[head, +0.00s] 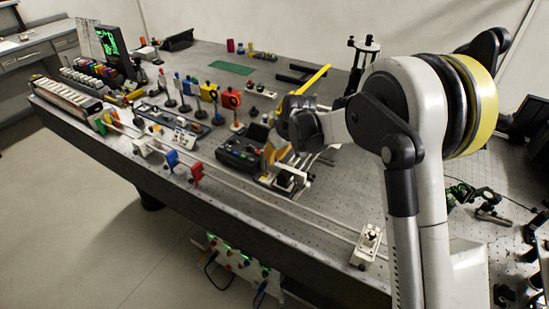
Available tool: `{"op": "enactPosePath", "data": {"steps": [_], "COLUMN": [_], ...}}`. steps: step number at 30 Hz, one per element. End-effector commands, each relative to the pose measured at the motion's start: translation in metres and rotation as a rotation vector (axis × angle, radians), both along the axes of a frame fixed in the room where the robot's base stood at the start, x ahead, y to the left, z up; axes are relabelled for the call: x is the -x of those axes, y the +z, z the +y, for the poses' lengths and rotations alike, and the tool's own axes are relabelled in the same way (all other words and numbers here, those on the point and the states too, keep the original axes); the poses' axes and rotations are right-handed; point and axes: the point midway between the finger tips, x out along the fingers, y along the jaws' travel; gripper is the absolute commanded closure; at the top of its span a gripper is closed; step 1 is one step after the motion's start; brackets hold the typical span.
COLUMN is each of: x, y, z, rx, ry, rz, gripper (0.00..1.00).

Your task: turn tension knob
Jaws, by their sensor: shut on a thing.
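My arm reaches in from the right over the optical bench (330,205). Its dark wrist is near the middle of the view, and my gripper (272,155) points down beside a small white and black device (288,179) at the bench's front part. The gripper is small and partly covered by my wrist. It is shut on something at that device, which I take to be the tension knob. The knob itself is hidden, so its shape and angle cannot be told.
A dark control box (240,155) with coloured buttons stands just left of my gripper. Several coloured optics on posts stand farther left. A long rail runs along the front edge to a white block (367,246). A black stand (362,58) rises behind my arm.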

Motion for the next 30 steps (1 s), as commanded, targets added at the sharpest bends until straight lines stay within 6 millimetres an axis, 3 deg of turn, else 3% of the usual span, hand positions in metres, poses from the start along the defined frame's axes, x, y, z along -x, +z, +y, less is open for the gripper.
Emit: {"op": "enactPosePath", "data": {"steps": [15, 30], "x": [0.0019, 0.0018], "y": [-0.0008, -0.0007], "z": [0.0027, 0.0031], "rx": [0.002, 0.001], "ry": [-0.445, -0.64], "rz": [0.001, 0.002], "gripper": [1.0, 1.0]}}
